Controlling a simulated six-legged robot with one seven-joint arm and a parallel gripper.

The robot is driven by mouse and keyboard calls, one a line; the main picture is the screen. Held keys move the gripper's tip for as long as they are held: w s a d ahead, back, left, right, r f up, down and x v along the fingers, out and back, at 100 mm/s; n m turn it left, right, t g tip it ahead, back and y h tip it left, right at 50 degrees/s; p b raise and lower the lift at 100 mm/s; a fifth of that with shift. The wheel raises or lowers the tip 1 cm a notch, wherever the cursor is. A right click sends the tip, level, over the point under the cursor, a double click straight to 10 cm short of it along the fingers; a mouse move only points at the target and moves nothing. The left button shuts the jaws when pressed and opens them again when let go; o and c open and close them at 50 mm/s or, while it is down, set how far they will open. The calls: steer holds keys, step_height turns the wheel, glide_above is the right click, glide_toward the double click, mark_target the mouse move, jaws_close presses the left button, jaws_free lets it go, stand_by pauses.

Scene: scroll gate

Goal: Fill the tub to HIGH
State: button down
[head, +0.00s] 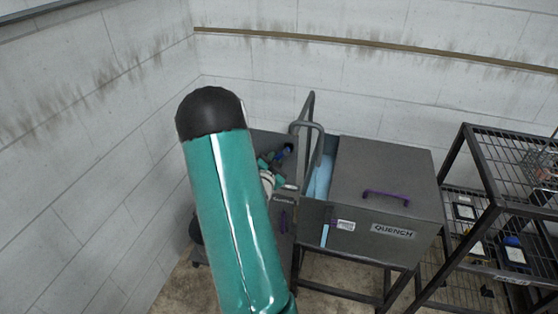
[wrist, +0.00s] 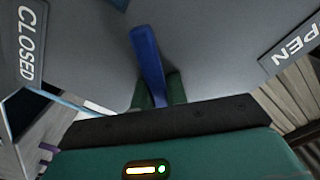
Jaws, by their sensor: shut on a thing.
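The grey tub (head: 375,240) marked QUENCH stands on a dark frame in the head view. Light blue water (head: 320,178) shows in its open left part, and a light blue strip shows on its front. A small white label beside the strip is too small to read. A bent grey pipe (head: 311,115) rises over the open part. In the wrist view my gripper (wrist: 160,90) is shut on a blue lever (wrist: 148,60).
A purple handle (head: 386,196) sits on the tub's grey cover. A black wire rack (head: 490,205) with several items stands close at right. Block walls close off the left and back. My teal arm hides much of the left middle.

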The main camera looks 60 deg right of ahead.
steer(key=shift+w+a+r+m, duration=0.1)
steer(key=shift+w+r+m, duration=0.25)
steer(key=shift+m, duration=0.35)
steer(key=shift+w+r+m, duration=0.2)
steer(key=shift+r+m, duration=0.1)
steer(key=shift+m, duration=0.4)
steer(key=c, duration=1.4)
jaws_free()
steer(key=s+a, duration=0.2)
steer(key=a, duration=1.1)
steer(key=shift+a, duration=0.35)
